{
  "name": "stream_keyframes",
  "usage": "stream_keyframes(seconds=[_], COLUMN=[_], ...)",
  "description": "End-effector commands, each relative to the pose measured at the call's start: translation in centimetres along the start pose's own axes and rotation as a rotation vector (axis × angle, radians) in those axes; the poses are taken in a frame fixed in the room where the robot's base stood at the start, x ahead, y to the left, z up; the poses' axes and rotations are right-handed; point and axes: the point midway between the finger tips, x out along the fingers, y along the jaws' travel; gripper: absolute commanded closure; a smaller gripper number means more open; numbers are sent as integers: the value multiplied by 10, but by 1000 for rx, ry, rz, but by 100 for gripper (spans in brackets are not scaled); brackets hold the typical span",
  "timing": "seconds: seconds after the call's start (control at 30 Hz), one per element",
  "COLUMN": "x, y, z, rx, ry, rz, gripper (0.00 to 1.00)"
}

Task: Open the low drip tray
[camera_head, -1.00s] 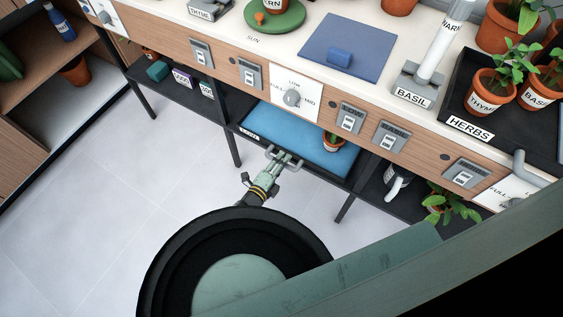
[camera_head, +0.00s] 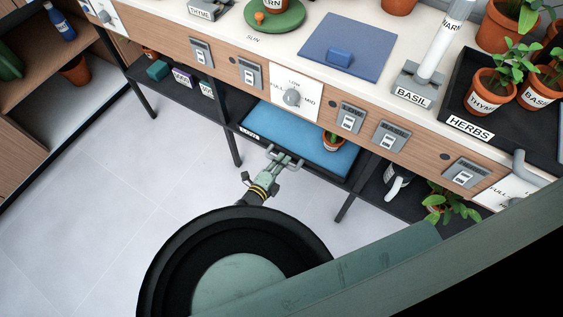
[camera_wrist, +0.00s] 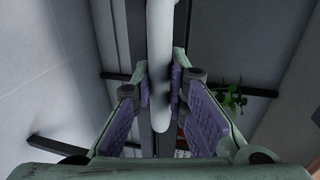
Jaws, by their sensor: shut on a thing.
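The low drip tray (camera_head: 290,138) is the wide blue surface with a dark front edge under the bench, with a small label at its left front corner. A pale bar handle is on its front edge; it also shows as a light grey rounded bar (camera_wrist: 160,60) in the wrist view. My gripper (camera_head: 280,160) is at that handle, in front of the tray. In the wrist view my gripper (camera_wrist: 160,95) has its purple-padded fingers on either side of the bar, shut on it. The tray's back part is hidden by the bench.
A small potted plant (camera_head: 333,141) is at the tray's right side. Table legs stand left and right of the tray. The pale floor (camera_head: 130,190) in front is clear.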

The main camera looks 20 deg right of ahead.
Motion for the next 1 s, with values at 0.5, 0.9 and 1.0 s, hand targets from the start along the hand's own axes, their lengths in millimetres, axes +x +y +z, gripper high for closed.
stream_keyframes(seconds=[0.5,0.9,1.0], x=[-8,-109,-128], y=[2,24,28], z=[1,4,3], rx=[1,1,2], ry=[-2,-7,-6], rz=[1,4,3], gripper=[100,100,100])
